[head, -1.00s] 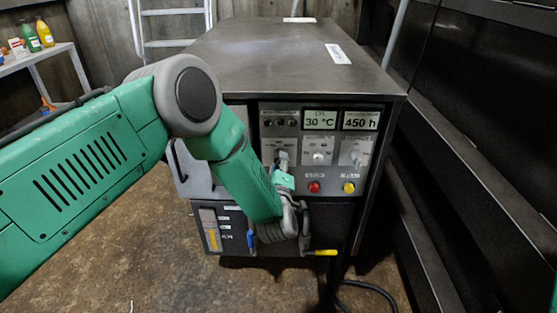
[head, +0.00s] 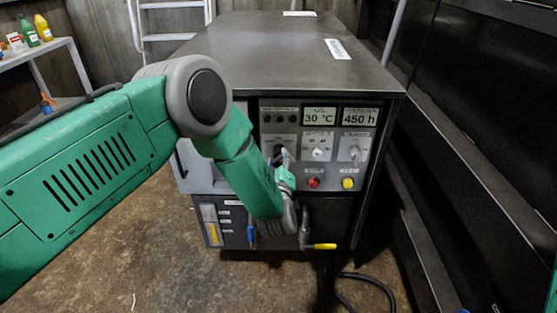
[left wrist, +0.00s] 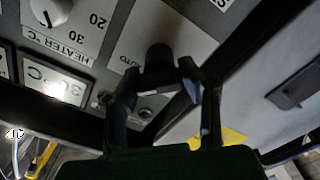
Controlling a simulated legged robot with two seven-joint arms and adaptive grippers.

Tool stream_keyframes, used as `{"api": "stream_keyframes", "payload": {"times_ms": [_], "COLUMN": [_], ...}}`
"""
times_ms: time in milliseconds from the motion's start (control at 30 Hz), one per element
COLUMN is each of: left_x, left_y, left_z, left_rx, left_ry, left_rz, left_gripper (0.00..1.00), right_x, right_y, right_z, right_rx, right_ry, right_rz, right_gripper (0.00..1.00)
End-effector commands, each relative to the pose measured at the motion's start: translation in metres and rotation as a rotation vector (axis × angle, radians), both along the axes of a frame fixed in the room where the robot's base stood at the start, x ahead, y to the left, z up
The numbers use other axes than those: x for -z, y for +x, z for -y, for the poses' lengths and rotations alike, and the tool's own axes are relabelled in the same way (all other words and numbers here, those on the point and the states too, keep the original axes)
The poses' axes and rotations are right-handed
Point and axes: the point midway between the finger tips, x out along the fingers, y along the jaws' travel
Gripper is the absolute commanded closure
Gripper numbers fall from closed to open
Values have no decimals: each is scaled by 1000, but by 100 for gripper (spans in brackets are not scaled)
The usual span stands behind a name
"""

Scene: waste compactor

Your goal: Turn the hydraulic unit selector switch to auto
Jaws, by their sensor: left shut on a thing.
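The grey control panel (head: 335,180) is on the front of the metal cabinet. My left gripper (head: 284,158) reaches its left part from the front. In the left wrist view, the dark selector knob (left wrist: 160,55) stands on a light plate that is seen upside down, with part of an AUTO label beside it. My left gripper (left wrist: 160,78) is shut on this knob, one finger on each side. The fingers cover part of the knob, and its pointer direction cannot be told. In the head view my gripper largely hides the knob. My right gripper is not in view.
A white heater knob (head: 318,154) and another switch (head: 355,153) sit to the right. Below are a red button (head: 313,182) and a yellow button (head: 348,183). A yellow-tipped handle (head: 322,246) sticks out lower down. Dark machinery (head: 470,120) stands close on the right.

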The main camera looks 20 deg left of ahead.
Motion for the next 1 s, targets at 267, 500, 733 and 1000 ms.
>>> {"api": "stream_keyframes", "payload": {"times_ms": [267,500,733,1000], "left_x": [5,3,3,5], "left_y": [-4,-7,-42,-95], "left_z": [3,3,14,30], "left_rx": [5,3,5,7], "left_ry": [-3,-3,-1,-1], "left_rz": [-14,-9,-12,-15], "left_gripper": [45,45,45,45], "right_x": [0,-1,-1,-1], "right_y": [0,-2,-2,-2], "right_z": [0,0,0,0], "right_rx": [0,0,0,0], "right_ry": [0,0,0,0], "right_rz": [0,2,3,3], "right_gripper": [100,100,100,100]}}
